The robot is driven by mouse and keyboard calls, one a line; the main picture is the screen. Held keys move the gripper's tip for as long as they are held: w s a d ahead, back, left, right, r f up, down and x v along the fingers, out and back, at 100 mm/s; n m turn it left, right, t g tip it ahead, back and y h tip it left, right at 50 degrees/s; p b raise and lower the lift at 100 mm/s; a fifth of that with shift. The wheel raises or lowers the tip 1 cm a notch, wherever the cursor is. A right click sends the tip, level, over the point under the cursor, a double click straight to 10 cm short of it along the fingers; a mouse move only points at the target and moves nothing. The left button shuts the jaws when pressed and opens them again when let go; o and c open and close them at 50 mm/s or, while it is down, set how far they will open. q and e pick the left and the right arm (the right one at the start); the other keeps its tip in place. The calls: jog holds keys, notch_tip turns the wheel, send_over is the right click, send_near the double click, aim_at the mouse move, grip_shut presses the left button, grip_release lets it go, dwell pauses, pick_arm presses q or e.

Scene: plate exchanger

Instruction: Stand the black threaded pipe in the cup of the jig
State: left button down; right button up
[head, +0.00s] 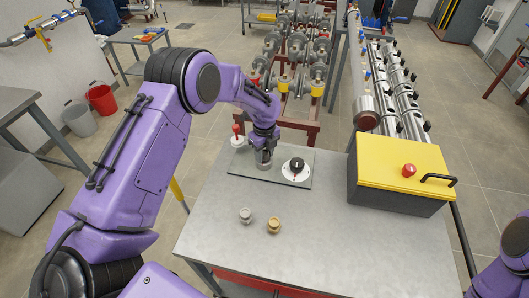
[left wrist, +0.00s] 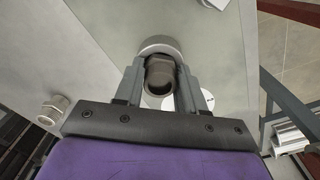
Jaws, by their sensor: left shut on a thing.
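My left gripper (head: 264,153) points down over the left part of the dark jig plate (head: 262,178) on the table. It is shut on the dark grey-black threaded pipe (left wrist: 160,76), whose open end faces the left wrist camera between the two fingers. The pale round cup of the jig (left wrist: 160,44) shows just beyond the pipe. The pipe's far end is hidden, so I cannot tell whether it is inside the cup or just above it. My right gripper is out of view.
A white dial with a black knob (head: 297,166) sits close to the right of the gripper. A grey fitting (head: 245,215) and a brass-coloured fitting (head: 273,225) stand nearer the front. A yellow-lidded box (head: 402,165) fills the right side. The front table surface is mostly clear.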

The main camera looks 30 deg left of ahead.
pick_arm(q)
jog(key=c, duration=0.6)
grip_release()
jog(key=shift+r, duration=0.25)
notch_tip(320, 180, up, 10)
jog(key=b, duration=0.2)
jog(key=shift+b, duration=0.4)
